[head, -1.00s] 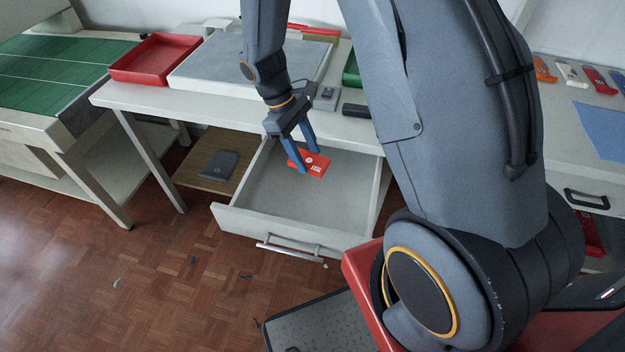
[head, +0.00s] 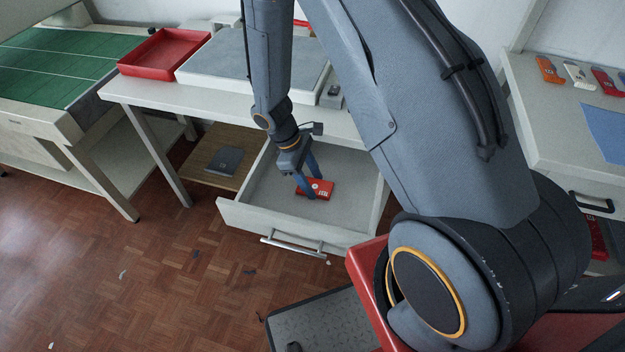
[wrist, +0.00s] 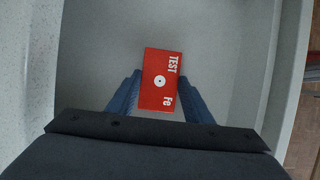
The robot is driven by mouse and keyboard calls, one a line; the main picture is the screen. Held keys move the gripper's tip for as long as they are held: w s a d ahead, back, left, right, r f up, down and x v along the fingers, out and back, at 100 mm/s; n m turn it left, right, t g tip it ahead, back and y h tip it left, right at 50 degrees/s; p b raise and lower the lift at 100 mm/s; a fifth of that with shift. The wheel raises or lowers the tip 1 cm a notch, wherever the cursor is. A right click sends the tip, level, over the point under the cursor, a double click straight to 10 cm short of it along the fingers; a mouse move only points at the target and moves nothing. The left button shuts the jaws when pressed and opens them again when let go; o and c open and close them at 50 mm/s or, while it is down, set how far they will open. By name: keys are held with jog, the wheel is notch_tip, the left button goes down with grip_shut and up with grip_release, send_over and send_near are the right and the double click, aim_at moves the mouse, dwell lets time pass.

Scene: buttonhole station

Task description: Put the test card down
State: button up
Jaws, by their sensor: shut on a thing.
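The test card (head: 321,188) is a small red card with white "TEST" and "Fe" lettering and a white dot. It also shows in the wrist view (wrist: 160,80), between the blue fingers. My gripper (head: 312,190) is shut on the card, inside the open drawer (head: 262,207). The drawer's pale floor also shows around the card in the wrist view (wrist: 95,60). I cannot tell whether the card touches the drawer floor.
The drawer is otherwise empty. A red tray (head: 165,52) and a grey slab (head: 240,62) are on the table above. A dark flat object (head: 227,159) lies on the wooden shelf left of the drawer. A side counter with several small coloured items stands at the right.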

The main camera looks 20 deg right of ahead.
jog(key=shift+f, duration=0.15)
jog(key=o, duration=1.2)
jog(key=b+v, duration=0.2)
jog(key=v, duration=0.9)
jog(key=shift+s+d+r+m+t+y, duration=0.6)
jog(key=shift+s+r+m, duration=1.3)
jog(key=shift+r, duration=0.3)
jog(key=shift+s+d+r+m+t+y, duration=0.55)
jog(key=shift+s+r+m, duration=1.15)
jog(key=shift+s+r, duration=0.45)
jog(key=shift+s+d+r+m+t+y, duration=0.6)
jog(key=shift+s+r+m, duration=1.25)
jog(key=shift+r, duration=0.45)
